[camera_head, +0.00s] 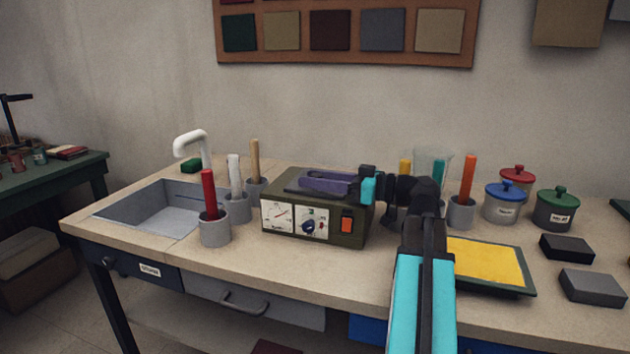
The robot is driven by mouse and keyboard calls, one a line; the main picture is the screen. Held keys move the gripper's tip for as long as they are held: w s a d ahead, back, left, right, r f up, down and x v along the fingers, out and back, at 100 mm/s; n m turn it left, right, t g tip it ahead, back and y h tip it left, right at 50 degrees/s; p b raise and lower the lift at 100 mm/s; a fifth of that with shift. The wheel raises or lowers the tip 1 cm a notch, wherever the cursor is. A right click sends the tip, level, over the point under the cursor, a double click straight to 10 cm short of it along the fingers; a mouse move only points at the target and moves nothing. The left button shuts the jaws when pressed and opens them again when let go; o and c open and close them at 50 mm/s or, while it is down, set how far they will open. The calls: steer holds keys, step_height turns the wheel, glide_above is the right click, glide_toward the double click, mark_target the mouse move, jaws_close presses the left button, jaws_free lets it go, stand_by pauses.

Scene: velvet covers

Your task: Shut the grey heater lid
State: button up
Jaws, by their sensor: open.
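The heater (330,222) is an olive-green box on the bench, with a gauge, a dial and an orange switch on its front. I cannot tell whether the fingers touch the panel, and any gap at the lid's edge is too small to see.
Cups with tool handles, one red-handled (209,195), stand left of the heater beside the sink (160,212). Right are an orange-handled tool (468,178), lidded pots (503,208), a yellow-filled tray (528,286) and dark blocks (592,287). The bench front (300,268) is clear.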

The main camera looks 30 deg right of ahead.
steer(key=p+v, duration=0.1)
steer(key=v, duration=1.2)
steer(key=shift+s+d, duration=0.2)
steer(key=shift+s, duration=0.15)
steer(key=shift+r, duration=0.15)
